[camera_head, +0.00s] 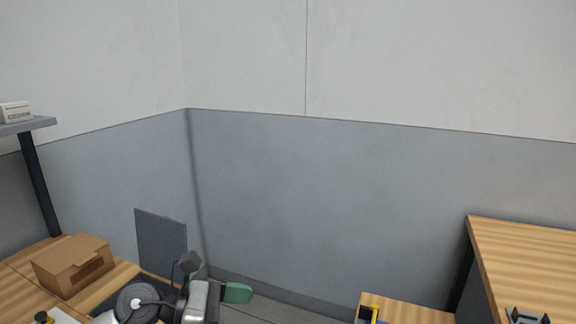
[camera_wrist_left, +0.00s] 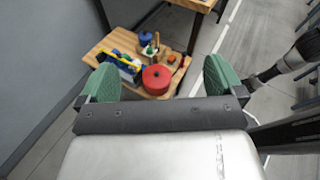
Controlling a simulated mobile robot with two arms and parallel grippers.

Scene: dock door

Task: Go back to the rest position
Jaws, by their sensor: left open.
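My left gripper (camera_head: 237,292) shows low in the head view, with one green finger visible, beside the left bench. In the left wrist view my left gripper (camera_wrist_left: 160,78) has its two green fingers wide apart, with nothing between them. The fingers point toward a low wooden table below, apart from everything on it. My right gripper does not show in either view.
A cardboard box (camera_head: 72,264) sits on the left wooden bench (camera_head: 38,260). A taller wooden table (camera_head: 530,262) stands at the right. The low table (camera_wrist_left: 103,48) holds a red round object (camera_wrist_left: 157,79), a blue pot (camera_wrist_left: 146,39) and a yellow-blue item.

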